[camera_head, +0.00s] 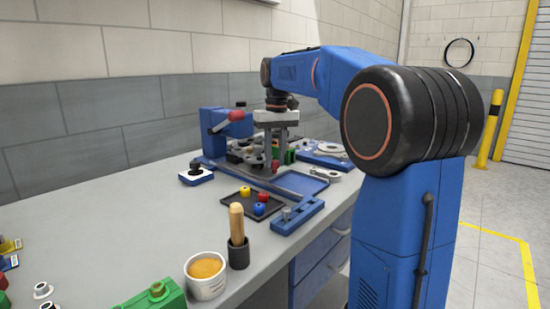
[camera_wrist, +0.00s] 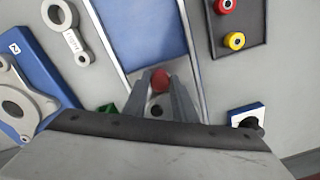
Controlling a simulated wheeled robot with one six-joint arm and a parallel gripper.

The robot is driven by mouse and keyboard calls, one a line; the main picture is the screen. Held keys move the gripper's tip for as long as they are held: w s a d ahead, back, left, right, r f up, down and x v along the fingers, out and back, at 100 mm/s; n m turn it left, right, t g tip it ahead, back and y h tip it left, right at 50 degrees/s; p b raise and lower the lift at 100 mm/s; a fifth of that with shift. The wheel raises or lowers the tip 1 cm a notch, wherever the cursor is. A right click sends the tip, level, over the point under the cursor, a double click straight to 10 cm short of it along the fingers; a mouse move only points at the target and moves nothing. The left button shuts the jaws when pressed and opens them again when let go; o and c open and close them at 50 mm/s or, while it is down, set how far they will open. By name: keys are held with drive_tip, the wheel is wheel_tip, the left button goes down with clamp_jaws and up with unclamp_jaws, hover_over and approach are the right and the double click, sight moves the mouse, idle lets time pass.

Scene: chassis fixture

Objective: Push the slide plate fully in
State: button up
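The slide plate (camera_wrist: 146,32) is a blue flat plate between pale metal rails. It also shows in the head view (camera_head: 299,184), at the near right end of the fixture. A red knob (camera_wrist: 160,80) sits between the fingertips of my gripper (camera_wrist: 161,84) in the wrist view. In the head view my gripper (camera_head: 275,163) points down over the fixture, with the red knob at its tips. The fingers stand apart with the knob filling most of the gap. I cannot tell whether they press on it. The plate's near end is hidden behind my gripper.
A blue clamp stand (camera_head: 226,131) with a red-tipped lever is left of my gripper. A dark tray (camera_head: 238,199) with red, yellow and blue pieces lies in front. A blue-and-white block (camera_head: 196,175) stands left. A blue bar (camera_head: 297,216) lies near the bench edge.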

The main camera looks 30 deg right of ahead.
clamp_jaws()
drive_tip(key=shift+w+a, duration=0.35)
drive_tip(key=shift+w, duration=0.55)
drive_tip(key=shift+w+a, duration=0.3)
drive_tip(key=shift+w, duration=0.55)
drive_tip(key=o, duration=1)
unclamp_jaws()
drive_tip(key=shift+w+a, duration=0.1)
drive_tip(key=shift+r, duration=0.1)
drive_tip(key=r, duration=1.7)
drive_tip(key=shift+d+r, duration=0.1)
drive_tip(key=shift+d, duration=0.2)
